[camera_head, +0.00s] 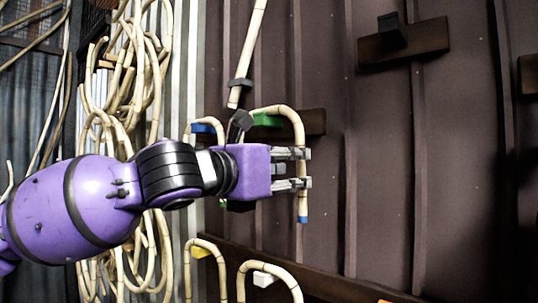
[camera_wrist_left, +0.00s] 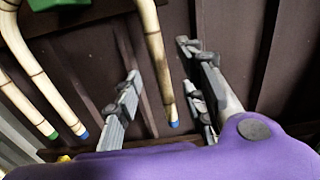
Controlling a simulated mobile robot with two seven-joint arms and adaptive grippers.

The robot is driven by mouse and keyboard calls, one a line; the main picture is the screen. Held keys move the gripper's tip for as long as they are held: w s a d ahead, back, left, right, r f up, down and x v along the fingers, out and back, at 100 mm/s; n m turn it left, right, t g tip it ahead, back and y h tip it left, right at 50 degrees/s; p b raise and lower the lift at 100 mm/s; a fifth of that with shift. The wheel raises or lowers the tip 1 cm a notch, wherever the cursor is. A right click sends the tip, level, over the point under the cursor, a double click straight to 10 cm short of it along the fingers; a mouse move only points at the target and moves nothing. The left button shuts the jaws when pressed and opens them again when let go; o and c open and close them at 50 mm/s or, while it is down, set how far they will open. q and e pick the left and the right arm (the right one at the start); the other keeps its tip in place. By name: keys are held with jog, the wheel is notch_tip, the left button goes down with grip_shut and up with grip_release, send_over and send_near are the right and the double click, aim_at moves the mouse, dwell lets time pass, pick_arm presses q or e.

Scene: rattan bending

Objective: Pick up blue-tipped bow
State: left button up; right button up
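A tan rattan bow (camera_head: 298,137) hangs from a green peg (camera_head: 267,120) on the dark wall. It arches over and runs down to a blue tip (camera_head: 302,219). My left gripper (camera_head: 293,170) comes from the left, its fingers level with the bow's hanging leg. In the left wrist view, the bow's leg (camera_wrist_left: 160,65) and blue tip (camera_wrist_left: 174,124) show between the open fingers, with gaps on both sides. A second blue-tipped length (camera_wrist_left: 70,115) and a green-tipped one (camera_wrist_left: 30,105) lie left of the fingers there. My right gripper is not in view.
A blue peg (camera_head: 203,128) holds another curved piece, partly behind my arm. Below are bent pieces on yellow (camera_head: 201,252) and white (camera_head: 264,279) pegs. A rattan coil (camera_head: 135,75) hangs at left. The wall right of the bow is mostly clear.

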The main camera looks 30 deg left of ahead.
aim_at(298, 172)
pick_arm(q)
jog(key=shift+w+f+b, duration=0.15)
jog(key=shift+w+b, duration=0.15)
jog(key=shift+w, duration=0.1)
jog(key=shift+w+d+f+b, duration=0.15)
jog(key=shift+w+f+b, duration=0.2)
jog(key=shift+w, duration=0.2)
jog(key=shift+w+d+f+b, duration=0.1)
jog(key=shift+w+f+b, duration=0.2)
jog(key=shift+w, duration=0.25)
jog(key=shift+w+r, duration=0.15)
jog(key=shift+w, duration=0.15)
jog(key=shift+w+r+b, duration=0.2)
jog(key=shift+w+b, duration=0.1)
jog(key=shift+w, duration=0.1)
jog(key=shift+w+d+r, duration=0.1)
jog(key=shift+w+d, duration=0.05)
jog(key=shift+w, duration=0.15)
jog(key=c, duration=0.9)
grip_shut()
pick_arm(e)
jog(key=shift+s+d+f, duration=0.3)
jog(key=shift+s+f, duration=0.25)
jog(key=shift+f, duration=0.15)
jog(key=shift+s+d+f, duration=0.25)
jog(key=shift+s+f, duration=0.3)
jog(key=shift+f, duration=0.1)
